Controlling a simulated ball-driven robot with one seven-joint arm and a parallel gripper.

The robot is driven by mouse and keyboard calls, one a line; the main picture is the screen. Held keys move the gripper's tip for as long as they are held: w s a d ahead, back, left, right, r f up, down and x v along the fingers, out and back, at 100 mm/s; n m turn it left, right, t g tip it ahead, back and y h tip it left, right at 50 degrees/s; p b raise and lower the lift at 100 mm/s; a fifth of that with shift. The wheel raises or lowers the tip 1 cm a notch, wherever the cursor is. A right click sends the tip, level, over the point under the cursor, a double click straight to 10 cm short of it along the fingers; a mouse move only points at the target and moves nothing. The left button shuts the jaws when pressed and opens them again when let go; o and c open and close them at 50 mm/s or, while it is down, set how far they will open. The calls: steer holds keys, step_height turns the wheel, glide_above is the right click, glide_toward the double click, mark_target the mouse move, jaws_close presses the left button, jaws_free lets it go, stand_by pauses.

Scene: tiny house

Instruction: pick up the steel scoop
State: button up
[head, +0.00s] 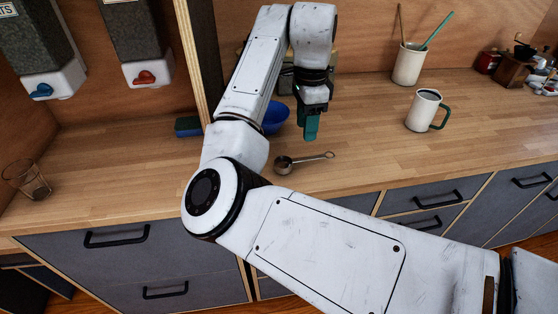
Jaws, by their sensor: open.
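The steel scoop (284,165) lies on the wooden counter, a small round bowl with a thin handle pointing right. My gripper (311,136) is above and slightly behind the scoop, pointing down, with teal fingertips. It is apart from the scoop and holds nothing that I can see. The gap between its fingers is hard to see from this side.
A blue bowl (275,118) is behind my arm, partly hidden. A white mug (424,110) with a green handle and a utensil cup (408,64) stand to the right. A glass (27,179) is at far left. The counter (370,140) right of the scoop is clear.

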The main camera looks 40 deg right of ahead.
glide_above(305, 158)
steer(key=f, duration=0.4)
steer(key=shift+w+a+f, duration=0.1)
steer(key=shift+w, duration=0.1)
steer(key=shift+s+f+p, duration=0.15)
steer(key=shift+f, duration=1.2)
steer(key=shift+s+f+p, duration=0.1)
steer(key=shift+f+p, duration=0.05)
steer(key=shift+f, duration=1.2)
jaws_close()
